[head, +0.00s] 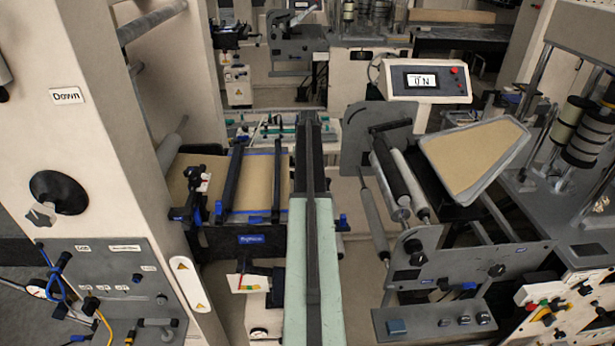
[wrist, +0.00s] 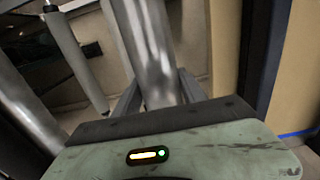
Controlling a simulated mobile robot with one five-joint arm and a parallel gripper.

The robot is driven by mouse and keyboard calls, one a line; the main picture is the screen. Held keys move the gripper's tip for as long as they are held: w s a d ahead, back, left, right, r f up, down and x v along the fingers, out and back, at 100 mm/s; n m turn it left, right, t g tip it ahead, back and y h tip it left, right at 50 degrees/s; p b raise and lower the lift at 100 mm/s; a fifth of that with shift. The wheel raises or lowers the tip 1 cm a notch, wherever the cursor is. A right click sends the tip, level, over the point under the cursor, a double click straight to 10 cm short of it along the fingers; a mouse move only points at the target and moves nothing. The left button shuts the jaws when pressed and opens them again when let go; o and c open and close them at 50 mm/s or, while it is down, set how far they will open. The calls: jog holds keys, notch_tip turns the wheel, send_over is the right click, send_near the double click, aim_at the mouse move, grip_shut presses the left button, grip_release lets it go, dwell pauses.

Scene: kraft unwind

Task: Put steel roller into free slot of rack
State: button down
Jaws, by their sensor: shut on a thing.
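In the wrist view a shiny steel roller (wrist: 148,45) stands between the two grey fingers of my gripper (wrist: 158,88), which is shut on it. The roller's lower end is hidden behind the gripper body, and its top runs out of the picture. Two more grey rollers, one slim (wrist: 75,55) and one thick (wrist: 22,112), show to its left, apart from it. In the head view my arm covers the gripper and the held roller. A grey frame (head: 470,262) at right carries several slanted rollers (head: 392,185). I cannot tell which part is the rack or its free slot.
A tan sheet with blue edging (head: 258,185) lies on a dark table left of my arm. A tilted tan panel (head: 472,155) sits above the right frame. A white display box (head: 425,80) stands behind it. A tall cream machine column (head: 95,130) bounds the left.

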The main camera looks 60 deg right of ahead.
jog(key=shift+r+p, duration=1.55)
jog(key=shift+r, duration=0.2)
